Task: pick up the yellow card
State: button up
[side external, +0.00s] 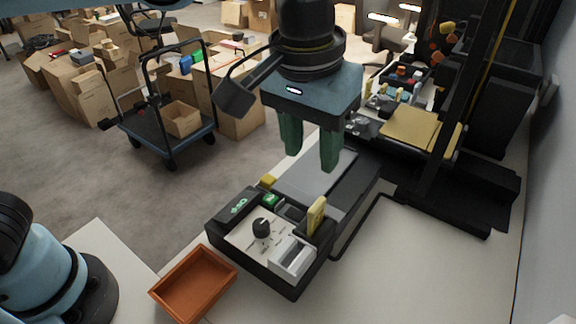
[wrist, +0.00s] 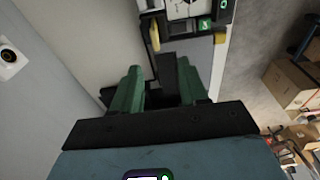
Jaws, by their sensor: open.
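A yellow card (side external: 316,215) stands upright at the right side of a black device with a white control panel (side external: 245,238). It also shows in the wrist view (wrist: 154,38), beyond my fingers and left of centre. My gripper (side external: 311,153) has green fingers spread apart with nothing between them. It hangs above the grey flat bed (side external: 318,172) behind the panel, apart from the card. The open fingers also show in the wrist view (wrist: 160,72). A second, small yellow piece (side external: 267,181) sits at the device's left edge. The lower end of the card is hidden in the device.
An orange-brown tray (side external: 195,284) lies in front of the device and looks empty. A black knob (side external: 262,227) and a white block (side external: 292,258) are near the card. A black upright frame with a yellow plate (side external: 408,130) stands behind right. The white table right of the device is clear.

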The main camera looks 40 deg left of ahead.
aim_at(317, 204)
jog(key=f, duration=0.4)
jog(key=w+f, duration=0.1)
jog(key=f, duration=0.3)
jog(key=d+f, duration=0.1)
jog(key=f, duration=0.3)
jog(key=shift+w, duration=0.15)
jog(key=shift+c, duration=0.2)
grip_shut()
